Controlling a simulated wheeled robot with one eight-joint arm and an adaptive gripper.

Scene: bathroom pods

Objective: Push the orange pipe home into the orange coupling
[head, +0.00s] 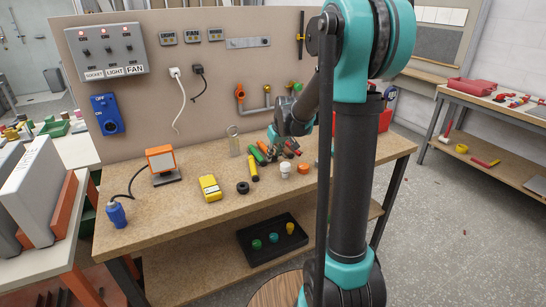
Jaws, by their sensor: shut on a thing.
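The orange coupling (239,93) is on the upright beige panel, at the left of a row of pipe fittings. My gripper (284,152) is low over the back of the workbench, below and to the right of the coupling and apart from it. It is shut on a small reddish-orange piece (292,144), which looks like the orange pipe. The piece is small and partly hidden by the fingers, so its ends and tilt are unclear.
Beside my gripper on the bench are a green tube (262,147), a yellow tube (253,169), a white jar (285,171) and an orange cap (303,169). A yellow meter (210,188) and an orange lamp (161,160) stand left.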

